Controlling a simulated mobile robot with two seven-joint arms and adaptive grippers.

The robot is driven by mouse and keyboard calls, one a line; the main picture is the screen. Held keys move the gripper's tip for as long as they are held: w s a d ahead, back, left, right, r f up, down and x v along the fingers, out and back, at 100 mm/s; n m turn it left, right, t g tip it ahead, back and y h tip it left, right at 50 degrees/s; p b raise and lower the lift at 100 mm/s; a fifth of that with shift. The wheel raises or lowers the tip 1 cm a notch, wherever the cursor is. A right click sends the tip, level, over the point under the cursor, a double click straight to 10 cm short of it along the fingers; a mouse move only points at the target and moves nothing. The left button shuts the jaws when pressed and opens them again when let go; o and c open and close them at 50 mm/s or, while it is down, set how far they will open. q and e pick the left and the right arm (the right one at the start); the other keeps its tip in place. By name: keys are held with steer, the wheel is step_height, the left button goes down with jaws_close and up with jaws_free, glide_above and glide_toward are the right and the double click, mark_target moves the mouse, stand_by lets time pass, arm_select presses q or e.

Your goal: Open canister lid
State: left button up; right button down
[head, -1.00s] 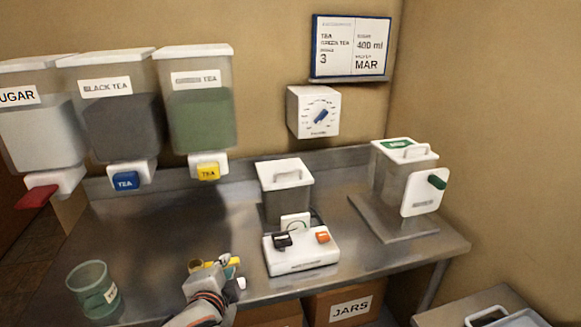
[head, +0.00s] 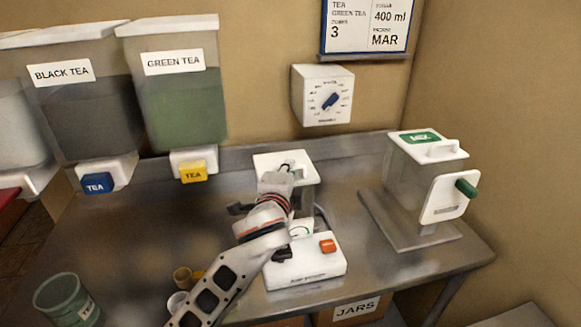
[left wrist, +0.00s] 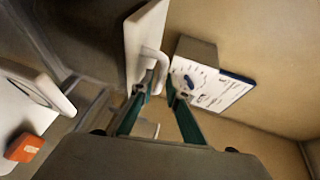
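A canister with a white lid (head: 262,160) stands in the middle of the steel bench, behind a white appliance base. The lid sits on top, and my left gripper (head: 292,168) covers part of it and of the canister body. In the left wrist view, the lid (left wrist: 143,40) appears as a white plate on edge with a white loop handle (left wrist: 155,60). My left gripper (left wrist: 158,92) has its fingers apart at the handle. The handle lies close to the left finger; contact is unclear. My right gripper is not in view.
The white base (head: 305,268) has an orange switch (head: 327,246). Tea dispensers (head: 180,100) and a dial (head: 322,95) are on the wall. A green jar (head: 68,298) stands front left.

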arm_select(q)
steer(key=shift+x, duration=1.2)
jaws_close()
steer(key=shift+r, duration=0.15)
